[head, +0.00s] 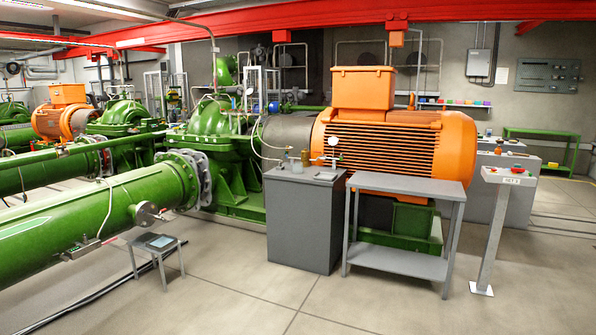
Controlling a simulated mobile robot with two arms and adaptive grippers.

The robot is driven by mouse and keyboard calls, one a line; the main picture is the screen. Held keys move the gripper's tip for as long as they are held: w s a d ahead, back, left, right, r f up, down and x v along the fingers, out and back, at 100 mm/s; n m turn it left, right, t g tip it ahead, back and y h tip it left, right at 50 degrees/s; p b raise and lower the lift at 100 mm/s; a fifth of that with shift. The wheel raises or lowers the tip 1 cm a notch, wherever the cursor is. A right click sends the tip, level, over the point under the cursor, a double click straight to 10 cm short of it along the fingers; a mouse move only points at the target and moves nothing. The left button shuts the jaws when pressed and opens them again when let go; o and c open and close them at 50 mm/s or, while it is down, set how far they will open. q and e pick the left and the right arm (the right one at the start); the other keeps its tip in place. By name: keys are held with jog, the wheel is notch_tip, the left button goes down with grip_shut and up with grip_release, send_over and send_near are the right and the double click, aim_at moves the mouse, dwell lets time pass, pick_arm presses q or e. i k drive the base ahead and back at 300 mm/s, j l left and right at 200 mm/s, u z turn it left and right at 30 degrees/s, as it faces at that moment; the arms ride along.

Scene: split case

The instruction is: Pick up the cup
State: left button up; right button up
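I cannot make out a cup for certain at this distance. Several small items stand on top of a dark grey cabinet (303,225) in the middle of the head view. One is a small brownish container (305,158) near the back edge. A small flat grey piece (326,174) lies near the right front of the cabinet top. Neither of my grippers is in view.
A grey two-level table (405,186) with a bare top stands right of the cabinet. A thin pedestal (493,230) stands right. Green pipes and an orange motor (395,140) block the back. Front floor is clear.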

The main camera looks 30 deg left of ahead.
aim_at(297, 166)
jog(key=i+j+u, duration=0.95)
jog(key=i, duration=0.25)
jog(key=i+j+u, duration=0.25)
jog(key=i, duration=0.35)
jog(key=i+u, duration=0.3)
jog(key=i, duration=1.05)
jog(key=i+z, duration=0.1)
jog(key=i, duration=0.7)
jog(key=i+j+z, duration=0.1)
jog(key=i, duration=0.65)
